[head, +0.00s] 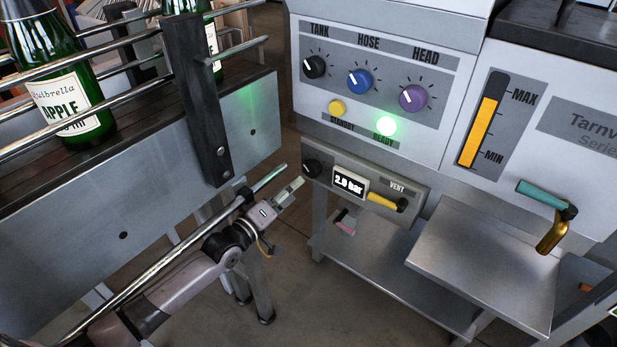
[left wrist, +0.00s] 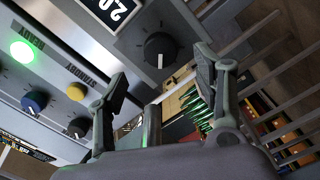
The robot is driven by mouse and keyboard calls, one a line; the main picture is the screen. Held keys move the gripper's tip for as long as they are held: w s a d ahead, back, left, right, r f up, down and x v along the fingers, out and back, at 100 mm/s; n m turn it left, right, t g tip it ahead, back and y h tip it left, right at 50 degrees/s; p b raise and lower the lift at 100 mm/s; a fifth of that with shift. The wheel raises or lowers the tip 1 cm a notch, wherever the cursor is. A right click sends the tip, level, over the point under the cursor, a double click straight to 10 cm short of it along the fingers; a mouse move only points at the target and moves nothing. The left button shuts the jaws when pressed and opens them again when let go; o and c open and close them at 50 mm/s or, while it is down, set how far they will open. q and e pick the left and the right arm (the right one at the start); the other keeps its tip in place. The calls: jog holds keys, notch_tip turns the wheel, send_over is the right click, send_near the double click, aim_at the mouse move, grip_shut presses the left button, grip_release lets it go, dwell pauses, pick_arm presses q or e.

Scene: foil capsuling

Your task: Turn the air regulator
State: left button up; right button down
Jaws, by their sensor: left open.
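The air regulator is a round black knob (head: 318,168) at the left end of a grey panel under the machine. Beside it is a small display (head: 350,184) that seems to read 2.9 bar; the last digit is hard to tell. My left gripper (head: 288,177) is open and empty, just left of and below the knob. In the left wrist view the knob (left wrist: 160,50) lies beyond the gap between the open fingertips (left wrist: 160,68), apart from them, with a white pointer mark. My right gripper is not in view.
A yellow VENT lever (head: 382,201) sits right of the display. Above are TANK, HOSE and HEAD knobs (head: 359,82) and a lit green READY lamp (head: 386,126). A conveyor with rails and green bottles (head: 60,95) stands left. A metal shelf (head: 480,255) juts out at right.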

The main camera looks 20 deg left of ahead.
aim_at(310, 173)
pick_arm(q)
jog(key=b+x, duration=0.1)
jog(key=x, duration=0.5)
jog(key=shift+w+f, duration=0.1)
jog(key=shift+w, duration=0.1)
jog(key=shift+w+d, duration=0.3)
jog(key=shift+w, duration=0.35)
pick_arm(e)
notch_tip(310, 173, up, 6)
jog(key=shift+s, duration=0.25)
pick_arm(q)
jog(key=shift+c, duration=0.2)
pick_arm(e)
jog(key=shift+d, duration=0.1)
pick_arm(q)
jog(key=c, duration=1.1)
